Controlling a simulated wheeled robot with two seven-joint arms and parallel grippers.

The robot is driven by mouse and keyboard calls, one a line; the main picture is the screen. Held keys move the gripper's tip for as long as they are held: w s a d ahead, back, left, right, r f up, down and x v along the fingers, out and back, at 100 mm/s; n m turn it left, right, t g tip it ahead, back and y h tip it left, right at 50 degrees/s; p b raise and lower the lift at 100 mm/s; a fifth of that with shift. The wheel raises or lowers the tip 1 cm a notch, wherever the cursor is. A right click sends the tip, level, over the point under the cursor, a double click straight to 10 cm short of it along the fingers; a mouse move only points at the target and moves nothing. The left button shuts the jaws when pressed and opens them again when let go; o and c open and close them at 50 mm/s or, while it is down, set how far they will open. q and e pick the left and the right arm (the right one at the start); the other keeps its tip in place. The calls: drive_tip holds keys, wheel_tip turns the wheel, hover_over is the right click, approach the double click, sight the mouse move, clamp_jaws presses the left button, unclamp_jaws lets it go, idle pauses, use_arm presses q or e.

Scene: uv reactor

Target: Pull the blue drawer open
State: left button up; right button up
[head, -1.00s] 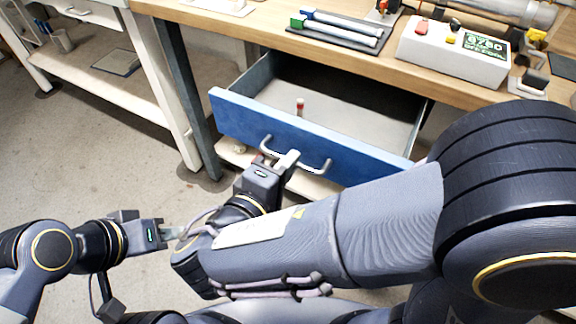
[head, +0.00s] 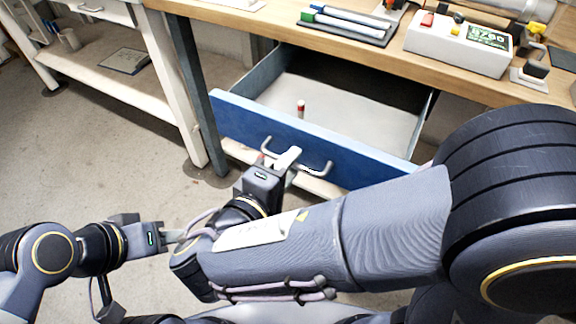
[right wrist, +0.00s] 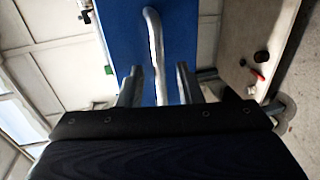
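The blue drawer (head: 240,119) stands well out from under the wooden bench, with its grey inside showing. A metal bar handle (head: 318,171) is on its front; the handle also shows in the right wrist view (right wrist: 154,40). My right gripper (head: 284,156) is at the left part of the handle. In the right wrist view its two fingers (right wrist: 160,84) stand apart, with the handle between them and a gap visible beside it. My left gripper (head: 174,235) is low at the left, away from the drawer; its finger opening is unclear.
A small red-and-white object (head: 300,108) stands inside the drawer. The bench (head: 370,63) carries a tray with pens (head: 345,27) and a white control box (head: 455,50). A white shelf unit (head: 115,84) is at the left. The floor between is clear.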

drive_tip(key=p+v, duration=0.1)
drive_tip(key=v, duration=0.6)
drive_tip(key=shift+s+a, duration=0.2)
drive_tip(key=shift+s, duration=0.15)
drive_tip(key=shift+r, duration=0.1)
